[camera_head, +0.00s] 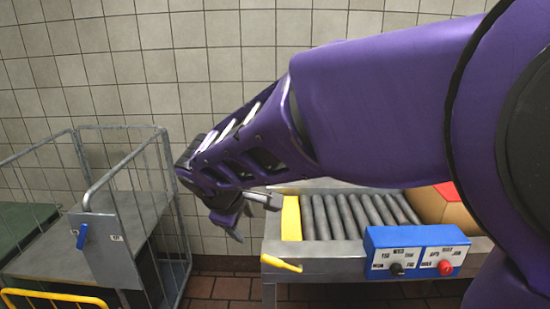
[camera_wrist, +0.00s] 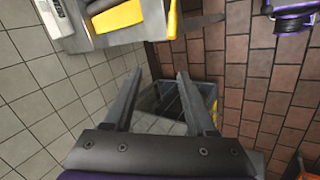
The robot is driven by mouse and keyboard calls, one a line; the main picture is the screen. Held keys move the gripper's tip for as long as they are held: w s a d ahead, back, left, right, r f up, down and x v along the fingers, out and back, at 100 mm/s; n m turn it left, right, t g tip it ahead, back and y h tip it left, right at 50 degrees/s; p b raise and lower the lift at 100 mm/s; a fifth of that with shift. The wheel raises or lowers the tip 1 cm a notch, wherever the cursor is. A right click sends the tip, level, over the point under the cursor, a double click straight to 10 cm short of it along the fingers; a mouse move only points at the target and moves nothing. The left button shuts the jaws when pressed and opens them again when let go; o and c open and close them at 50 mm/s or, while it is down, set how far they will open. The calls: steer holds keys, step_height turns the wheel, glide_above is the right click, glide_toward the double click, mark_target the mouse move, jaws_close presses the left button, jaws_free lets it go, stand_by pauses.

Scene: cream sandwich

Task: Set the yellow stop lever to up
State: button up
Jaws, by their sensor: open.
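The yellow stop lever (camera_head: 281,263) is on the front left of the roller conveyor (camera_head: 370,251). In the head view it lies nearly level, its right end a little lower. A yellow bar (camera_head: 291,218) crosses the conveyor's left end. My gripper (camera_head: 257,216) is open and empty, above and left of the lever, apart from it. In the wrist view my gripper (camera_wrist: 159,75) shows two spread fingers with nothing between them. A yellow part (camera_wrist: 172,18) at the conveyor's edge lies beyond the fingertips; I cannot tell surely whether it is the lever.
A blue control box (camera_head: 415,251) with a black knob and red knob is on the conveyor's front right. A box with a red top (camera_head: 446,193) sits on the rollers, partly behind my arm. A wire cage cart (camera_head: 125,215) stands left. Tiled floor separates cart and conveyor.

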mark_target(262, 257)
steer(key=b+x, duration=0.1)
steer(key=x, duration=0.5)
steer(key=s+d+f+b+x, duration=0.1)
steer(key=x, duration=0.5)
steer(key=s+b+x, duration=0.1)
steer(key=x, duration=0.5)
steer(key=shift+s+d+f+b, duration=0.15)
steer(key=shift+s+f+b, duration=0.05)
steer(key=shift+b, duration=0.1)
steer(key=shift+c, duration=0.3)
